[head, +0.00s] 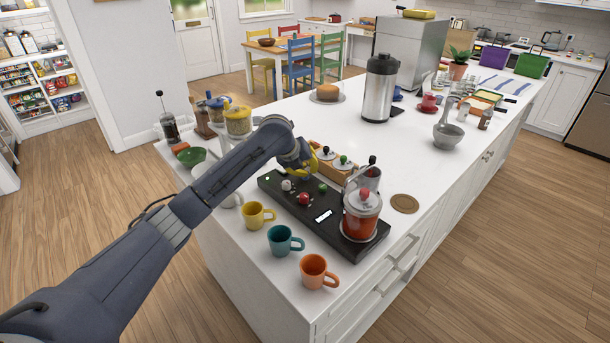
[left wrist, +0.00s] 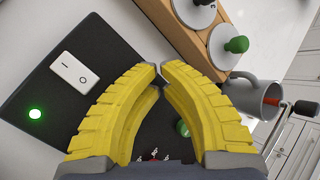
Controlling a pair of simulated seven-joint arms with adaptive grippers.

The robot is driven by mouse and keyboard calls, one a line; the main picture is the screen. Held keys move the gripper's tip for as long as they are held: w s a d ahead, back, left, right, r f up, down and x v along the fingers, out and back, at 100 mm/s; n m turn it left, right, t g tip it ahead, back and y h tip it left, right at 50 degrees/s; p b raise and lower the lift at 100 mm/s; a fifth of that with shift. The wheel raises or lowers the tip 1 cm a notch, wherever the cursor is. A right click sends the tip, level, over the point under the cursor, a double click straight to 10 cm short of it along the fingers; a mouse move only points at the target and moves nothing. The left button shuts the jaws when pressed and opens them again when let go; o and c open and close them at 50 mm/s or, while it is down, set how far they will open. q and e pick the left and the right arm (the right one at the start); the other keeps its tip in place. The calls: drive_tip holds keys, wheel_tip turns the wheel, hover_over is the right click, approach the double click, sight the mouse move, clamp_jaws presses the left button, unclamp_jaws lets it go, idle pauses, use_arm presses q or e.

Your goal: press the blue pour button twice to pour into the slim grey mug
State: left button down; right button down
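A black panel (head: 285,206) lies on the white island. No blue button shows in either view; my gripper hides part of the panel. A grey mug (head: 370,178) stands behind the red glass pot (head: 361,215) at the panel's right end; it also shows in the left wrist view (left wrist: 242,96). My left gripper (head: 303,166), with yellow fingers, is over the panel's back edge, empty, its fingertips nearly together (left wrist: 161,66). The right gripper is not in view.
A wooden box (head: 337,170) with lidded jars stands behind the panel, near my left gripper. Yellow (head: 257,215), teal (head: 285,241) and orange (head: 318,271) mugs stand along the front edge. A round brown coaster (head: 404,203) lies to the right, with clear counter around it.

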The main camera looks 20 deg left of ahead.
use_arm(q)
drive_tip(key=shift+r, duration=1.25)
drive_tip(key=shift+r, duration=0.1)
drive_tip(key=shift+r, duration=2.4)
